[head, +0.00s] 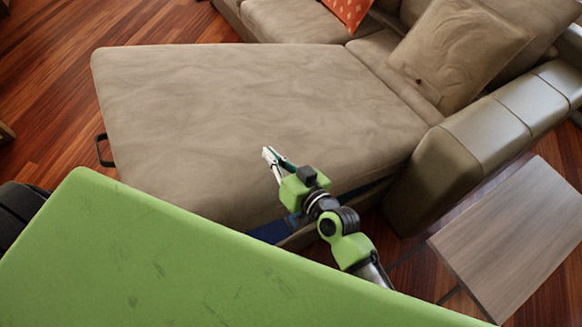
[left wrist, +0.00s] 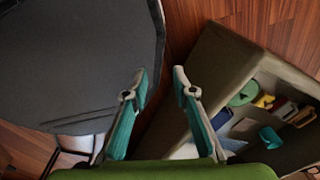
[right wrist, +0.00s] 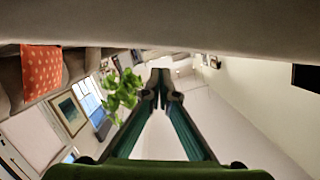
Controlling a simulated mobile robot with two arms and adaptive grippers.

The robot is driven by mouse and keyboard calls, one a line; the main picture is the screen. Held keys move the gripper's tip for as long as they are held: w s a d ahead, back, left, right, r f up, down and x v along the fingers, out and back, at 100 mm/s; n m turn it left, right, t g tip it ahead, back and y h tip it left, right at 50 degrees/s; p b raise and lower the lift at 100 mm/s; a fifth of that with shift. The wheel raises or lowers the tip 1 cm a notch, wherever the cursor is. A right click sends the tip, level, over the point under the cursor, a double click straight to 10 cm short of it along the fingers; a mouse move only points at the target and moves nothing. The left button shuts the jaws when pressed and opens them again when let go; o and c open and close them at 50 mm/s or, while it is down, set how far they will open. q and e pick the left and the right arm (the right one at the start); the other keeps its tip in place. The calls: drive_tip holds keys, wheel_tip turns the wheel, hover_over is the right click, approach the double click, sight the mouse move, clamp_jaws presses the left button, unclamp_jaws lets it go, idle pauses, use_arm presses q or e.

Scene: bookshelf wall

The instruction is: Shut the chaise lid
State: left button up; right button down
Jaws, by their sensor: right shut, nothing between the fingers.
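The chaise lid (head: 240,115) is a wide brown-grey cushioned panel in the head view. A dark blue strip (head: 268,233) shows below its near right edge, so a gap is visible there. My right gripper (head: 270,155) is shut and empty. In the head view it overlaps the lid's near part; I cannot tell whether it touches it. In the right wrist view, the shut fingertips (right wrist: 160,80) are below a pale brown surface across the top. My left gripper (left wrist: 160,75) is open and empty; a brown-walled compartment (left wrist: 212,55) holding several items is to its right.
A black loop handle (head: 104,150) sits at the lid's left edge. The sofa armrest (head: 440,165) and a wooden side table (head: 515,235) stand right of my right arm. A large green surface fills the near foreground. Bare wood floor (head: 150,22) lies at the upper left.

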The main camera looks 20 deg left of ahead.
use_arm(q)
drive_tip(key=shift+s+d+r, duration=0.15)
drive_tip(key=shift+d+r, duration=0.1)
drive_tip(key=shift+r, duration=0.1)
use_arm(e)
drive_tip(key=v, duration=0.6)
drive_tip(key=r+v, duration=0.1)
drive_tip(key=v, duration=0.2)
drive_tip(key=shift+w+d+r, duration=0.1)
drive_tip(key=shift+w, duration=0.05)
use_arm(q)
drive_tip(key=shift+c, duration=0.7)
clamp_jaws()
use_arm(e)
drive_tip(key=shift+s+d+r, duration=0.2)
drive_tip(key=shift+s+d, duration=0.1)
drive_tip(key=shift+d, duration=0.2)
